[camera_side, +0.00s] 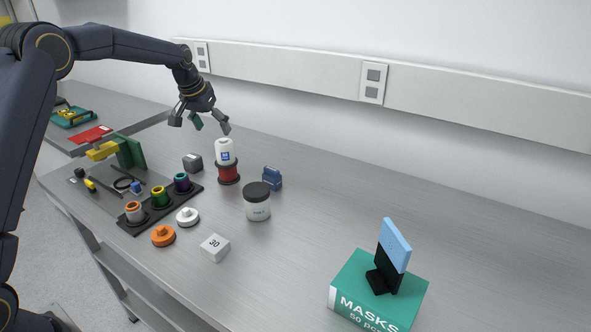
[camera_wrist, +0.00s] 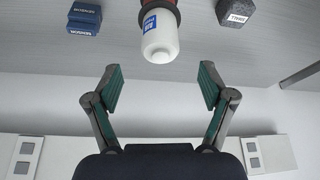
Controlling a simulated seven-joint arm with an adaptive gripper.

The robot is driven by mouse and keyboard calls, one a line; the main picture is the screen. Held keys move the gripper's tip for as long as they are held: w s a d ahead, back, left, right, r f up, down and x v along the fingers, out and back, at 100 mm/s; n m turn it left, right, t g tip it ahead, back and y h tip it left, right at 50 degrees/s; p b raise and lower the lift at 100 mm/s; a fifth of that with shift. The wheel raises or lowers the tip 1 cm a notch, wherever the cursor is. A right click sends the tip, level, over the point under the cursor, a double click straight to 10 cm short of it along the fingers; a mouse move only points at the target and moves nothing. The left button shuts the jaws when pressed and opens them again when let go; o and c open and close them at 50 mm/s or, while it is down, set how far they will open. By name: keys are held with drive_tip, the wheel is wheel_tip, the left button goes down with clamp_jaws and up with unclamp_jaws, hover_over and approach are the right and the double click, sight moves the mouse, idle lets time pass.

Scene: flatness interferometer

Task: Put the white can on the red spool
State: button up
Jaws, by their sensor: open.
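The white can (camera_side: 225,151) has a blue label and a rounded white top. It stands upright on the red spool (camera_side: 228,173), which has dark flanges and rests on the bench. My gripper (camera_side: 207,125) is open and empty, above and slightly left of the can in the side view. In the wrist view the can (camera_wrist: 159,38) lies at the top centre, beyond and between the spread fingertips (camera_wrist: 160,88), and no finger touches it. Part of the red spool (camera_wrist: 158,4) shows behind it at the top edge.
A black rack (camera_side: 150,220) with several coloured spools lies left. A green mask box (camera_side: 347,290) stands front right. The bench's right-centre is clear.

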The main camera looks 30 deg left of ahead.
drive_tip(key=s+d+r+m, duration=0.1)
drive_tip(key=s+d+r, duration=0.45)
drive_tip(key=s, duration=0.35)
drive_tip(key=s+d+r, duration=0.5)
drive_tip(key=s+r, duration=0.1)
drive_tip(key=s, duration=0.2)
drive_tip(key=s+d+f, duration=0.2)
drive_tip(key=s, duration=0.7)
drive_tip(key=s+d+f+m+t, duration=0.1)
drive_tip(key=s+d+f, duration=0.2)
drive_tip(key=s, duration=0.7)
drive_tip(key=shift+s+h, duration=0.3)
drive_tip(key=shift+h, duration=0.1)
